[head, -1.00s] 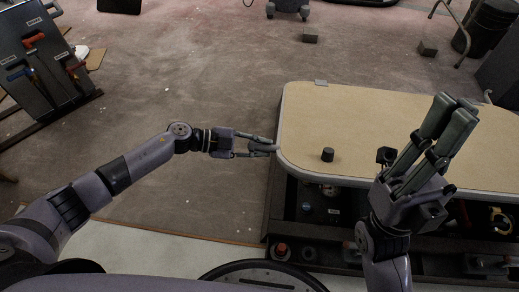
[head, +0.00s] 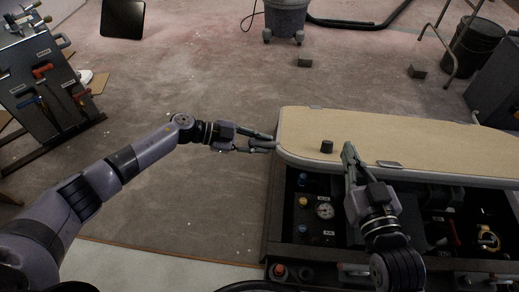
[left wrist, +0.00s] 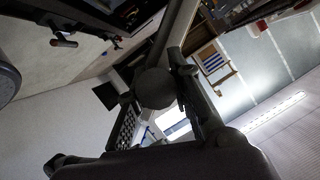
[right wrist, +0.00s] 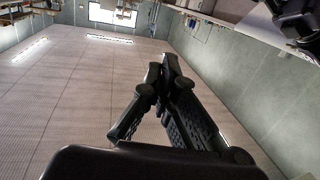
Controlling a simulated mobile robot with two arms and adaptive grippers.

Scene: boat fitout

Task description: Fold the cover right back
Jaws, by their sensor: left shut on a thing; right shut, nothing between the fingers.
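The cover (head: 430,140) is a tan panel with a pale rim, over a dark box (head: 275,215). Its front edge is above the box's open front part. My left gripper (head: 276,145) is shut on the cover's left edge near the front corner. My right gripper (head: 348,148) is shut and empty; its fingertips overlap the cover's front edge, and contact cannot be told. The wrist views do not clearly show the cover.
Inside the box are a round gauge (head: 324,211), several coloured knobs and a yellow ring-like part (head: 488,238). A tool rack (head: 50,90) stands at the left. A black bin (head: 478,47) and metal legs are at the back right. Floor left of the box is mostly clear.

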